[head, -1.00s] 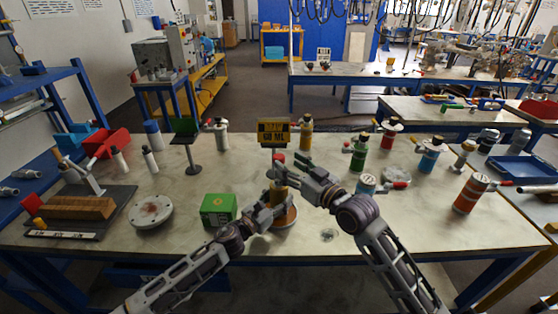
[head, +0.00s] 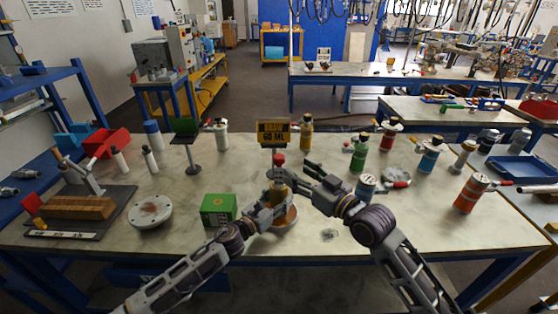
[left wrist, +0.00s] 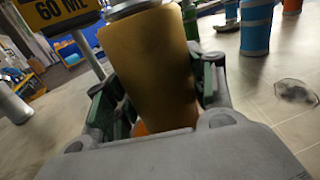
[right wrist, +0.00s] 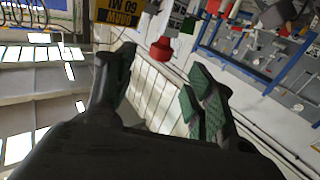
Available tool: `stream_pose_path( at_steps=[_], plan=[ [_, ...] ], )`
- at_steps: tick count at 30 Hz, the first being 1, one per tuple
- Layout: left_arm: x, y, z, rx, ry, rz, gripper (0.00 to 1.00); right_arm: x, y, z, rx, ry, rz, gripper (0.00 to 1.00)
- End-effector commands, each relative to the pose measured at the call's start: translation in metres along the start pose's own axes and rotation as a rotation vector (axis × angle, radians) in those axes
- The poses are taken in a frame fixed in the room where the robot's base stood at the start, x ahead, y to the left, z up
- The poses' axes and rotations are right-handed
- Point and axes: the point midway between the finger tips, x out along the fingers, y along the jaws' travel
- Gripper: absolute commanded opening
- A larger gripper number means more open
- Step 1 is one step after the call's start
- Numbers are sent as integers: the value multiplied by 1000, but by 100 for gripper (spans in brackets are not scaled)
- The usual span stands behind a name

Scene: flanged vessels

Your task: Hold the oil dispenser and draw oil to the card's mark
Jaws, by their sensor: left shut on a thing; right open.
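The oil dispenser (head: 279,180) is an amber bottle with a red top (head: 278,159). My right gripper (head: 300,173) is open and empty, just right of the dispenser's top. In the right wrist view the red top (right wrist: 161,48) shows beyond the open fingers. The card (head: 273,133), black and yellow, reads "DRAW 60 ML" and stands behind the dispenser. The oil level is not visible.
A green box (head: 218,209) is left of my left gripper. A round flanged plate (head: 151,211) lies farther left.

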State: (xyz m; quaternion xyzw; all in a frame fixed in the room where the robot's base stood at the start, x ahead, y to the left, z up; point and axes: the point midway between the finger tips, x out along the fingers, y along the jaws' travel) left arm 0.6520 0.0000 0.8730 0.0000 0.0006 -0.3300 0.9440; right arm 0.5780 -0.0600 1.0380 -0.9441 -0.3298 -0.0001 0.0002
Motion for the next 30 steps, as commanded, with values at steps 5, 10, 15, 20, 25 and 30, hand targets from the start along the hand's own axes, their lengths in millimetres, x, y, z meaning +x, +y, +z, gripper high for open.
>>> stream_pose_path(
  at_steps=[5, 10, 15, 20, 25, 30],
  plan=[
    [0, 0, 0, 0, 0, -1, 22, -19, 0, 1, -1, -2, -1, 54],
    [0, 0, 0, 0, 0, -1, 22, -35, 0, 1, 0, -3, 0, 54],
    [0, 0, 0, 0, -1, -1, 22, -49, 0, 1, -1, -3, -1, 54],
    [0, 0, 0, 0, -1, -1, 22, -62, 0, 1, 1, -2, 0, 54],
    [0, 0, 0, 0, -1, -1, 22, -74, 0, 1, 1, -2, 0, 54],
    [0, 0, 0, 0, -1, -1, 22, -80, 0, 0, 0, -1, 0, 54]
  ],
)
